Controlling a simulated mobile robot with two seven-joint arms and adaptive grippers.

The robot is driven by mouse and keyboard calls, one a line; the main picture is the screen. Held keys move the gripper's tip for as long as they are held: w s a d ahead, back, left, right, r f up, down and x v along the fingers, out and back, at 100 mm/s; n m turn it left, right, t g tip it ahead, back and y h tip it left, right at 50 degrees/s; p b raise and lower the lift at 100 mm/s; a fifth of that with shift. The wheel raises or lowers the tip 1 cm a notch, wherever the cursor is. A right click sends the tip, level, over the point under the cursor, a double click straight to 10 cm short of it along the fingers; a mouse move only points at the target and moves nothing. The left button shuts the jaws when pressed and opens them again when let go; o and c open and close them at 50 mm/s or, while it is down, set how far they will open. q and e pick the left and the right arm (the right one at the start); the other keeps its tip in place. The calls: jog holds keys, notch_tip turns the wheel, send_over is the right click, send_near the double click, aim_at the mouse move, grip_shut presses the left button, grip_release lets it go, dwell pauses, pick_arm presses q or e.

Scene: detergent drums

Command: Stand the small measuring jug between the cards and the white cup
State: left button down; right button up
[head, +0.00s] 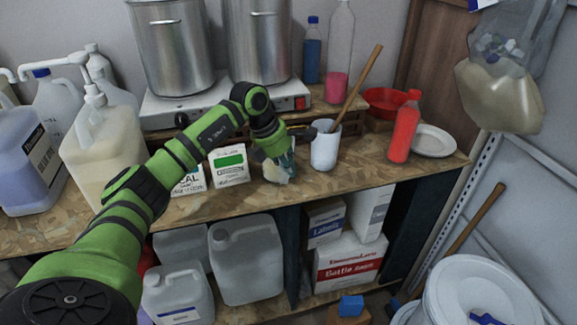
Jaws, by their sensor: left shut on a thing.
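My left gripper (286,163) is low over the wooden bench and shut on the small measuring jug (274,174). The jug is a small pale, translucent vessel, partly hidden by the gripper. It is at or just above the bench top; I cannot tell whether it touches. The cards stand to its left: a white one with a green band (229,166) and another (190,184) partly covered by my arm. The white cup (325,152) stands to its right with a wooden stick in it. The jug is between the cards and the cup. My right gripper is not in view.
A red bottle (404,127), a white plate (434,140) and a red bowl (385,102) are right of the cup. Steel pots (258,40) on a hotplate stand behind. Large jugs (103,140) crowd the left. The bench's front edge is close by.

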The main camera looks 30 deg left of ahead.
pick_arm(q)
jog(key=c, duration=1.3)
grip_release()
jog(key=shift+s+f, duration=0.1)
jog(key=shift+f, duration=0.2)
jog(key=shift+o, duration=0.6)
